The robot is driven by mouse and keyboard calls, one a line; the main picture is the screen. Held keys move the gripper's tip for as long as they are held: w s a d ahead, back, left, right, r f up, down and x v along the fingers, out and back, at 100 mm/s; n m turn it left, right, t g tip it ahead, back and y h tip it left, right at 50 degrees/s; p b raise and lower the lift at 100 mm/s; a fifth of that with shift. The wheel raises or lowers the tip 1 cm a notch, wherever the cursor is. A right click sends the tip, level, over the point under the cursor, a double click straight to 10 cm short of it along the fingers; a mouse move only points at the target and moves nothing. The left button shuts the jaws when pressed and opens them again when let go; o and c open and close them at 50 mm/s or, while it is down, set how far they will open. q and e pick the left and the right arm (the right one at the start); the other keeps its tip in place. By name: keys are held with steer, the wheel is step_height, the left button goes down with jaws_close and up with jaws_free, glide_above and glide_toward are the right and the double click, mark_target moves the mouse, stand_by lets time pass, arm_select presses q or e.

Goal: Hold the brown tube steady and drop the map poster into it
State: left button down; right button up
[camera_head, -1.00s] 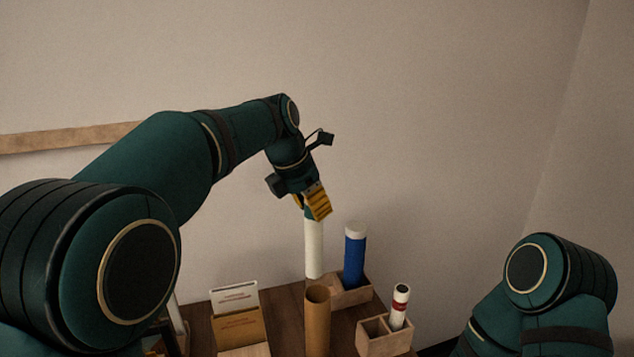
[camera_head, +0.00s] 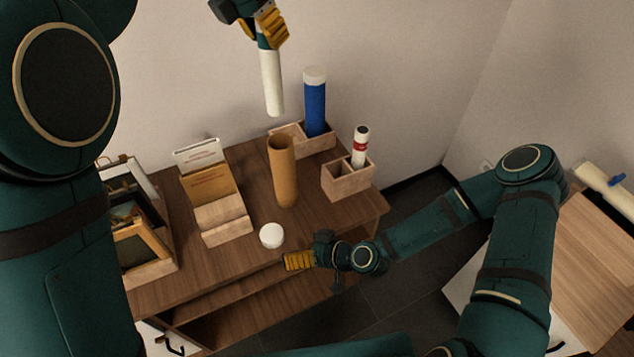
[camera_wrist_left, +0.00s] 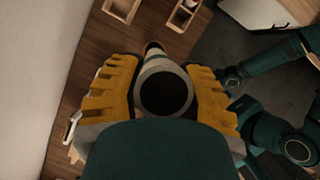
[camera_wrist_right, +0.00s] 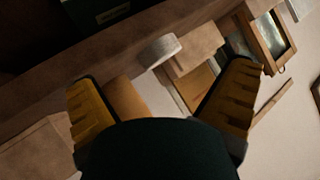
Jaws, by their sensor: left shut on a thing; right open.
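The brown tube (camera_head: 284,175) stands upright and open-topped on the wooden table. The map poster, a white roll (camera_head: 271,85), hangs nearly upright from my left gripper (camera_head: 270,32), which is shut on its upper part. In the head view its lower end appears above and slightly left of the tube's mouth, apart from it. The left wrist view looks down on the roll's dark hollow end (camera_wrist_left: 166,92) between the fingers. My right gripper (camera_head: 298,261) is open at the table's front edge, in front of the tube and apart from it. A brown surface, likely the tube (camera_wrist_right: 127,98), shows beyond its fingers.
Wooden boxes hold a blue tube (camera_head: 315,105) and a small white-and-red tube (camera_head: 360,147). A card stand (camera_head: 219,205) and frames (camera_head: 140,245) stand left. A wall is behind the table.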

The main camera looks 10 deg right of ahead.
mark_target(292, 178)
steer(key=w+r+t, duration=0.1)
steer(key=w, duration=0.1)
steer(key=w+d+r+n+t+y, duration=0.1)
steer(key=w+r+t, duration=0.1)
steer(key=shift+r, duration=0.15)
steer(key=w+d+r+t, duration=0.4)
steer(key=w+r+t, duration=0.1)
steer(key=shift+n+h, duration=0.3)
steer(key=shift+n, duration=0.1)
steer(key=x, duration=1.1)
steer(key=shift+w+a+f, duration=0.2)
steer(key=c, duration=1.3)
